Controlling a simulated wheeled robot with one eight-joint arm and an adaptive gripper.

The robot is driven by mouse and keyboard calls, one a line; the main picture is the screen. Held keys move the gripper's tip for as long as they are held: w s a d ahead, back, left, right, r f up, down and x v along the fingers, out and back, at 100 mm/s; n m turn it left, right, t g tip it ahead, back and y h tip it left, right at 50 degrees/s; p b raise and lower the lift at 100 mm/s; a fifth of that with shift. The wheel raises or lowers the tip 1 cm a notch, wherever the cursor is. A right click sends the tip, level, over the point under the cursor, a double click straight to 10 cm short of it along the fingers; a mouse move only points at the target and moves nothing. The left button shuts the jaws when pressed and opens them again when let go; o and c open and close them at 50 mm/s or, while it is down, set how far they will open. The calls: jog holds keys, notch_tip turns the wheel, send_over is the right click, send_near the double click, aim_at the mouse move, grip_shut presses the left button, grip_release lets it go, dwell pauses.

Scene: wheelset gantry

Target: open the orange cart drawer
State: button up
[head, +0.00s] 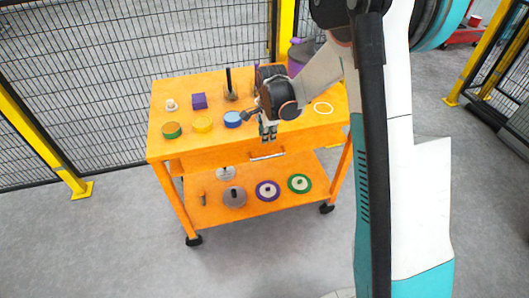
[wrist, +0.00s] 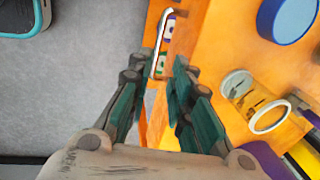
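The orange cart (head: 215,147) stands in the middle of the head view. Its drawer front, below the top's front edge, has a pale bar handle (head: 267,156). The drawer looks shut, flush with the cart. My gripper (head: 268,136) points down just above the handle, at the front edge of the cart top. In the wrist view the handle (wrist: 162,40) shows beyond the fingertips. My gripper (wrist: 158,88) is open there, with an empty gap between its two teal-padded fingers. The handle is roughly in line with the gap and does not appear held.
Several discs, including a green ring (head: 299,183), lie on the lower shelf. Mesh fencing stands behind. The floor in front is clear.

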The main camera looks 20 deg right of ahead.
aim_at(265, 157)
jog(key=f+b, duration=0.1)
jog(key=f, duration=0.3)
jog(key=w+f+b, duration=0.1)
jog(key=f+b, duration=0.1)
jog(key=f, duration=0.3)
jog(key=w+f+b, duration=0.1)
jog(key=f+b, duration=0.1)
jog(key=f, duration=0.2)
jog(key=shift+w+f, duration=0.25)
grip_shut()
